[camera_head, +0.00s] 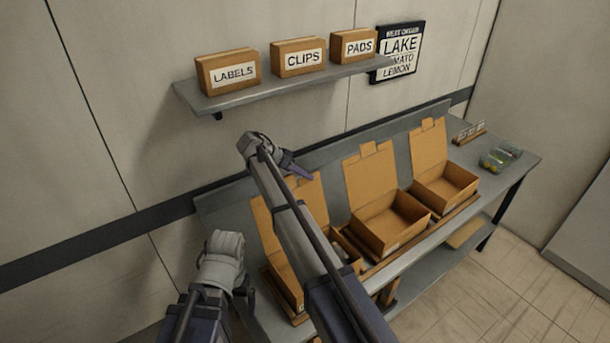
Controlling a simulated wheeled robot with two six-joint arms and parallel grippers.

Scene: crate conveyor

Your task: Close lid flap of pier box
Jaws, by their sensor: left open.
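Three open cardboard boxes stand in a row on the grey bench: a left box (282,283), a middle box (389,239) and a right box (447,196). Their lid flaps stand raised at the back: the left flap (265,226), the middle flap (370,182) and the right flap (428,153). I cannot tell which is the pier box. My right gripper (299,170) is by the top of the left flap; contact and its jaws are unclear. My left gripper (244,291) is open, low, left of the left box, and mostly hidden. My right arm covers much of the left box.
A wall shelf (270,100) holds boxes marked LABELS (228,72), CLIPS (299,58) and PADS (354,45). A sign (397,52) hangs beside it. Clear containers (500,157) and a small card rack (469,132) stand at the bench's right end.

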